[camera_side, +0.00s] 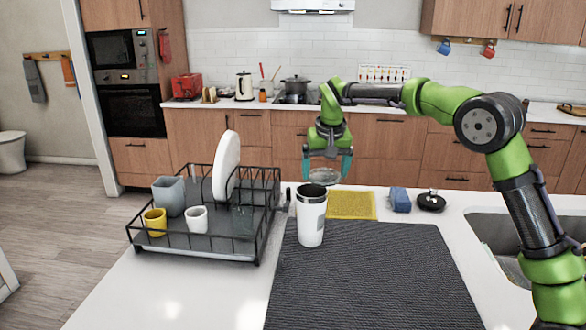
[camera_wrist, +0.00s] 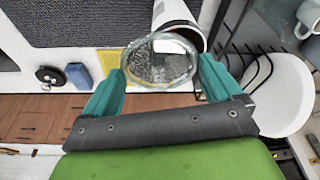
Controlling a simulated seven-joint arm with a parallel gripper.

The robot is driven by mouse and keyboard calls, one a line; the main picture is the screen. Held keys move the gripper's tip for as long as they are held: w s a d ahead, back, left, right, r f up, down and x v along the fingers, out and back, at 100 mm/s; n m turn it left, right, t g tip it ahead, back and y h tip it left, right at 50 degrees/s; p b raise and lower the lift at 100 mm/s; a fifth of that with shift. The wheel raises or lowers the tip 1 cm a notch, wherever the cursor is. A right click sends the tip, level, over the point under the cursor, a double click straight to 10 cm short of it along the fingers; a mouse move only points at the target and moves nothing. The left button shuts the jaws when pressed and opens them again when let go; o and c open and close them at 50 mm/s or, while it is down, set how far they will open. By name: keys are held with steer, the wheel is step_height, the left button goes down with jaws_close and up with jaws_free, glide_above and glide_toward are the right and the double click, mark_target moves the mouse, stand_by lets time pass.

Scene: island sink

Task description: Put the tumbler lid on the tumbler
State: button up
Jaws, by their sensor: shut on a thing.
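My gripper (camera_side: 327,166) is shut on the clear, round tumbler lid (camera_side: 325,176), holding it by its rim between teal fingers. In the wrist view the lid (camera_wrist: 158,62) sits between both fingertips of the gripper (camera_wrist: 160,72). The white tumbler (camera_side: 311,217) stands upright with its dark mouth open, at the back left corner of the dark mat. The lid is above and apart from the tumbler, a little to its right and farther back in the side view. In the wrist view the tumbler (camera_wrist: 178,14) shows partly behind the lid.
A black dish rack (camera_side: 258,228) with a white plate (camera_side: 227,165) and several cups stands left of the tumbler. A yellow cloth (camera_side: 352,205), a blue sponge (camera_side: 399,200) and a black round item (camera_side: 431,201) lie behind the dark mat (camera_side: 370,280). The sink (camera_side: 510,240) is right.

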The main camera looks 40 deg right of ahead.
mark_target(314, 173)
steer(key=w+r+n, duration=0.2)
steer(key=w+r, duration=0.1)
steer(key=shift+w+a+n+y, duration=0.3)
steer(key=shift+w+n, duration=0.05)
steer(key=shift+n, duration=0.05)
steer(key=shift+s+n, duration=0.1)
steer(key=shift+n, duration=0.2)
steer(key=shift+a+f, duration=0.1)
steer(key=shift+s+a+x, duration=0.1)
steer(key=shift+s+x, duration=0.15)
steer(key=shift+x, duration=0.85)
steer(key=shift+s+a+x, duration=0.1)
steer(key=shift+s+x, duration=0.15)
steer(key=shift+x, duration=0.85)
steer(key=shift+s+a+x, duration=0.1)
steer(key=shift+s+x, duration=0.15)
steer(key=shift+x, duration=0.85)
steer(key=shift+f, duration=0.55)
steer(key=o, duration=0.8)
